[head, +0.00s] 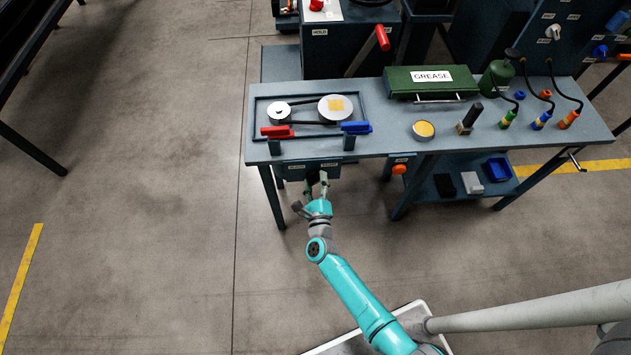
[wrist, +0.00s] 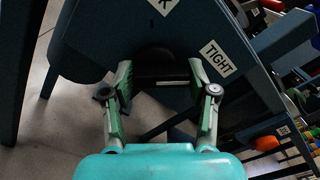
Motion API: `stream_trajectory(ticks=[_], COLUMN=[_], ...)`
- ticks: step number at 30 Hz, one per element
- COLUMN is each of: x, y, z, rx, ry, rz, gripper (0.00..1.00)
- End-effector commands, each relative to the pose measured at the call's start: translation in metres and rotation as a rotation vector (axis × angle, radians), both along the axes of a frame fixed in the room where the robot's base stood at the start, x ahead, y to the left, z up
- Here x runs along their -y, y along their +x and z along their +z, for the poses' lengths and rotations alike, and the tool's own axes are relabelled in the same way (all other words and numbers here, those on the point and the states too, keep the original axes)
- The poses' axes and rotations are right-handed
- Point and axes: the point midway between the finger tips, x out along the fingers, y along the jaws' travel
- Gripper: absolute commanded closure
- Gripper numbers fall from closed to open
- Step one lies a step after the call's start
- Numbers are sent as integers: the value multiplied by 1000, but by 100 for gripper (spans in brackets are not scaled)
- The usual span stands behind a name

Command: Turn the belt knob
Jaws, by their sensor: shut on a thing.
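The belt knob (wrist: 160,68) is a dark round knob with a pale line across it, seen between my fingers in the wrist view. It sits on a blue-grey panel (wrist: 95,40) with a TIGHT label (wrist: 215,57) and a second label, partly cut off and ending in K. My gripper (wrist: 160,80) is shut on the knob, one finger at each side. In the head view my gripper (head: 317,178) is at the front of the workbench, under its edge. There the knob is largely hidden by my fingers.
On the workbench (head: 380,145) stand two pulleys with a belt, a red clamp (head: 277,132), a blue clamp (head: 356,127), a green GREASE box (head: 431,80) and a yellow-topped tin (head: 424,130). An orange knob (head: 399,169) is to the right of my gripper.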

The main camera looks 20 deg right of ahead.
Motion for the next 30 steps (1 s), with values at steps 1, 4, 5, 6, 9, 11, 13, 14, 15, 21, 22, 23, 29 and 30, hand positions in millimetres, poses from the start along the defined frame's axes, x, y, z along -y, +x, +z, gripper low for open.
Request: stream_trajectory(ticks=[1, 4, 5, 6, 9, 11, 13, 14, 15, 21, 22, 23, 29, 30], x=[2, 2, 2, 2, 3, 3, 3, 3, 3, 2, 2, 1, -2, -3], y=[2, 2, 2, 2, 2, 2, 2, 2, 2, 1, 1, 1, -7, -11], z=[4, 4, 4, 4, 4, 4, 4, 4, 4, 2, 2, 2, 1, 1], rx=[11, 12, 12, 13, 13, 13, 13, 13, 13, 8, 8, 7, 5, 6], ry=[4, 9, 9, 10, 10, 8, 8, 8, 8, 8, 8, 8, 8, 7], rz=[-8, -8, -8, -8, -8, -9, -9, -9, -9, -5, -5, -4, -3, -2], gripper=[77, 77, 77, 77, 77, 77, 77, 35, 25, 20, 20, 20, 20, 20])
